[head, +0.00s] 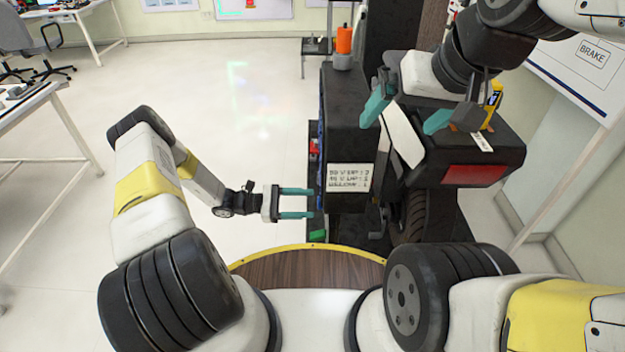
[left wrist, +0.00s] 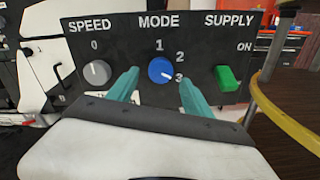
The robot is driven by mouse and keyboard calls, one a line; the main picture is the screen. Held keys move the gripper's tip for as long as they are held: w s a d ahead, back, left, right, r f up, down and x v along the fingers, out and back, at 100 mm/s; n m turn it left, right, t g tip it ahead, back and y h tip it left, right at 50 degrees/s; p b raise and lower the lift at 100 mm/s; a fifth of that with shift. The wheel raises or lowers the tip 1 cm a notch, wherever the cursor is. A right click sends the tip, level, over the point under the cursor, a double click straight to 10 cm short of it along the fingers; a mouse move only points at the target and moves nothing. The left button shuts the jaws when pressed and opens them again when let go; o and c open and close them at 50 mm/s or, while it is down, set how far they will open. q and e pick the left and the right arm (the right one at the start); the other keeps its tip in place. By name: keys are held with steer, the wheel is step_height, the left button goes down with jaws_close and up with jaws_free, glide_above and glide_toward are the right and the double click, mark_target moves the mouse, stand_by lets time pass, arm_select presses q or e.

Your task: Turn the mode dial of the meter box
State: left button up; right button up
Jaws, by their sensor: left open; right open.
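In the left wrist view the meter box's dark front panel (left wrist: 128,52) fills the middle. The round blue mode dial (left wrist: 160,69) sits under the word MODE, with 1, 2 and 3 around it. Its white mark appears to point to the lower right, towards 3. My left gripper (left wrist: 158,78) is open, with one teal finger on either side of the dial in this view; I cannot tell whether they touch it. In the head view my left gripper (head: 311,202) reaches right to the dark rig. My right gripper (head: 405,115) is open, raised above the rig.
The grey speed knob (left wrist: 97,72) is left of the dial and the green supply switch (left wrist: 226,79) is right of it. In the head view an orange cylinder (head: 344,40) and a yellow device (head: 493,98) stand on the rig. Open floor (head: 235,120) lies to the left.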

arm_select(q)
steer(key=shift+d, duration=1.25)
jaws_close()
steer(key=shift+n, duration=0.3)
steer(key=n, duration=1.1)
steer(key=shift+s, duration=0.1)
